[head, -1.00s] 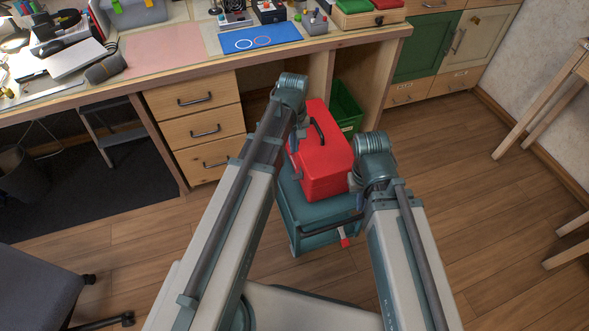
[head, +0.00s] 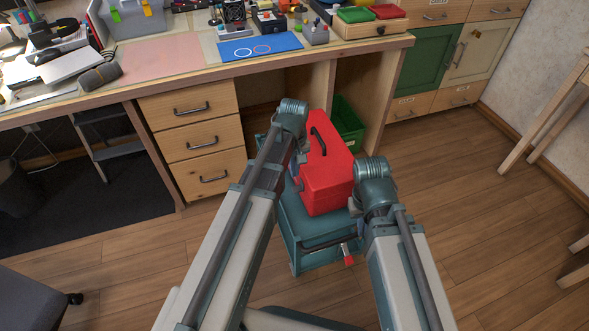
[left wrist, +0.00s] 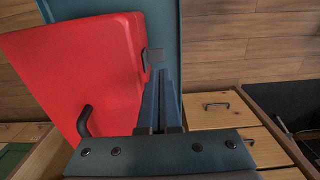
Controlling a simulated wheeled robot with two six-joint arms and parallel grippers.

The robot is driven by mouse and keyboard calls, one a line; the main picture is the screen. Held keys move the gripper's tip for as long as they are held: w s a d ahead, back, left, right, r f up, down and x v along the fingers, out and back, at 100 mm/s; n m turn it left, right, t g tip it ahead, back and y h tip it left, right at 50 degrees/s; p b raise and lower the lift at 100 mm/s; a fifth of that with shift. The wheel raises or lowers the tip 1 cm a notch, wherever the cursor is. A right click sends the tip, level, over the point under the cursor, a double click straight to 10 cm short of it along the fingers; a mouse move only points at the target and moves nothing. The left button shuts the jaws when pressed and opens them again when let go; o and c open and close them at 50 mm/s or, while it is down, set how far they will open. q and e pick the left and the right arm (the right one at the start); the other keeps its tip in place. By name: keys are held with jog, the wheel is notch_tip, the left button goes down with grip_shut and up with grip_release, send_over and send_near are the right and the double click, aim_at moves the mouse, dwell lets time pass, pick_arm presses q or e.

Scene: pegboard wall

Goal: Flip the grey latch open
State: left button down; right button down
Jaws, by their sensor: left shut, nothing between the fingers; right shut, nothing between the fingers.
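The grey latch (left wrist: 155,57) is a small block at the edge of the red toolbox (left wrist: 85,75) in the left wrist view. The toolbox also shows in the head view (head: 325,180), standing with its dark handle on top. My left gripper (left wrist: 160,75) has its two dark blue fingers together, with nothing between them. Its tips are right beside the latch; I cannot tell whether they touch. In the head view my left arm covers that side of the toolbox. My right arm is in front of the toolbox's right side; its fingers are hidden.
The toolbox stands on a teal box (head: 292,218) with a dark front bar and a small red piece (head: 348,260). A green bin (head: 346,125) is behind it under the workbench. Wooden drawers (head: 195,145) are to the left.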

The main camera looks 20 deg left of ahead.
aim_at(295, 189)
pick_arm(q)
notch_tip(295, 189, down, 7)
jog(key=b, duration=0.6)
jog(key=shift+f, duration=0.15)
